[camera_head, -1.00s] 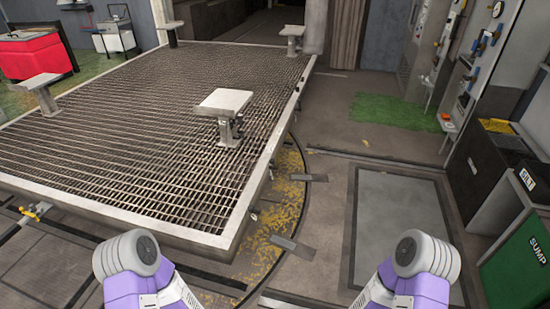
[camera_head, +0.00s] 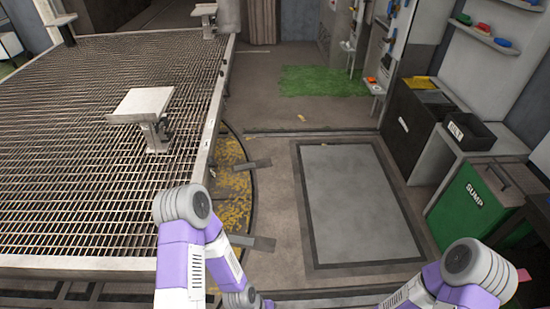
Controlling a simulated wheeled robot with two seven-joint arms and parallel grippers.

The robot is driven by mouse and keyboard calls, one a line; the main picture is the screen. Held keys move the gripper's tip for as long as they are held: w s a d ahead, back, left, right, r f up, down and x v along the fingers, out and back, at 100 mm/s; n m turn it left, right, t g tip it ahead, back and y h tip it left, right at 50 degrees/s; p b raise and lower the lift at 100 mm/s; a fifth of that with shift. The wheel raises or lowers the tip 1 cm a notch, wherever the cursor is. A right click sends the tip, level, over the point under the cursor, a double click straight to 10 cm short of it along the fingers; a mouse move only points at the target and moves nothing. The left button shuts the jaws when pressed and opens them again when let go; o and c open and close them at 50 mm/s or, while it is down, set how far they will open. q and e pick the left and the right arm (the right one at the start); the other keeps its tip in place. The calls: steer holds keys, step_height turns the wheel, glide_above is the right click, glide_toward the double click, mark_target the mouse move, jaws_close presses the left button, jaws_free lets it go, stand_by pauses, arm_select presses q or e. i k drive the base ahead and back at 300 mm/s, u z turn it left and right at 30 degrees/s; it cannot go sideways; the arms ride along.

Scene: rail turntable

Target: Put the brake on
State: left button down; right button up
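The turntable deck (camera_head: 75,180), a dark grating with a pale metal rim, fills the left side of the head view. I cannot tell whether either bar is the brake. A pale block on a short post (camera_head: 142,106) stands on the grating. My purple arms reach in from the bottom, the left one covering part of the deck's near right corner. Neither gripper's fingers show.
A grey floor plate (camera_head: 355,205) lies on open floor at the right. A black cabinet (camera_head: 412,130), a green SUMP bin (camera_head: 468,207) and wall shelves (camera_head: 490,38) line the right side. Green matting (camera_head: 325,82) lies farther back.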

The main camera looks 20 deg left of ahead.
mark_target(211, 160)
steer(key=u, duration=0.2)
steer(key=i, duration=1.8)
steer(key=z, duration=0.45)
